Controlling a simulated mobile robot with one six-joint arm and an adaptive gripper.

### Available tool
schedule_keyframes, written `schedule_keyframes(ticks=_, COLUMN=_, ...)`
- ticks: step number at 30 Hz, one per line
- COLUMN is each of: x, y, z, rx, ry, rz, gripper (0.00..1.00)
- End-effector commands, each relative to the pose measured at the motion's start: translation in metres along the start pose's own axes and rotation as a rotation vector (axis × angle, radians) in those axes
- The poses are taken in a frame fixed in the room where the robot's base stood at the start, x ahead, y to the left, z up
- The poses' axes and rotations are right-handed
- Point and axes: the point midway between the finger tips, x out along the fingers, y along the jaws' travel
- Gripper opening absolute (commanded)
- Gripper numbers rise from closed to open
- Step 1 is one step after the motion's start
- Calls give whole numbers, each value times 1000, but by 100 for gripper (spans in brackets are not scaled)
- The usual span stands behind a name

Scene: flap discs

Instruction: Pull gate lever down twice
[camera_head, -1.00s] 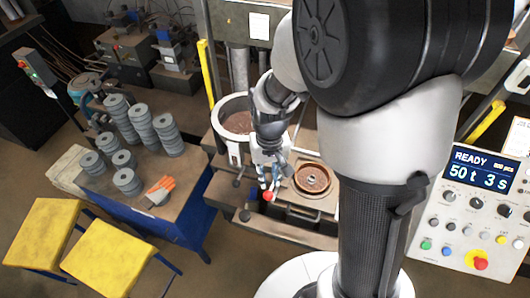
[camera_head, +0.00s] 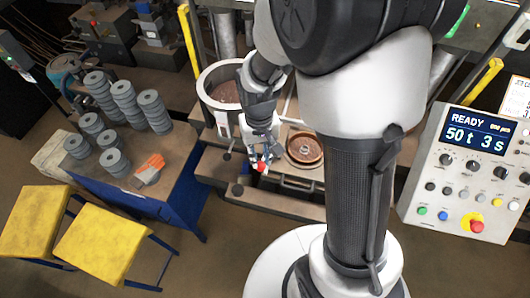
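The gate lever shows as a small red knob (camera_head: 262,167) in front of the hopper and the round mould. Its shaft is mostly hidden by my gripper. My gripper (camera_head: 259,160) points down with its fingertips at the red knob, touching it or very close to it. Whether the fingers are closed on the knob is too small to tell. The white-rimmed hopper (camera_head: 205,88) holds brown grain and stands behind and left of my gripper. The round mould (camera_head: 304,148) with brown material lies just right of the gripper.
A control panel (camera_head: 452,160) at right reads "READY 50 t 3 s". A blue bench (camera_head: 185,200) at left carries several stacks of grey discs (camera_head: 125,100) and an orange-handled brush (camera_head: 150,168). Two yellow stools (camera_head: 100,240) stand front left. My arm hides part of the press.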

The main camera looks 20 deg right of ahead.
Motion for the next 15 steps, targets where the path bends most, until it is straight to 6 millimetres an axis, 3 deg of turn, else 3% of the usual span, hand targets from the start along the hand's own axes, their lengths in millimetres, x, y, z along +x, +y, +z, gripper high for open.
schedule_keyframes(ticks=15, x=20, y=0, z=0, rx=0, ry=-1, rz=0, gripper=20)
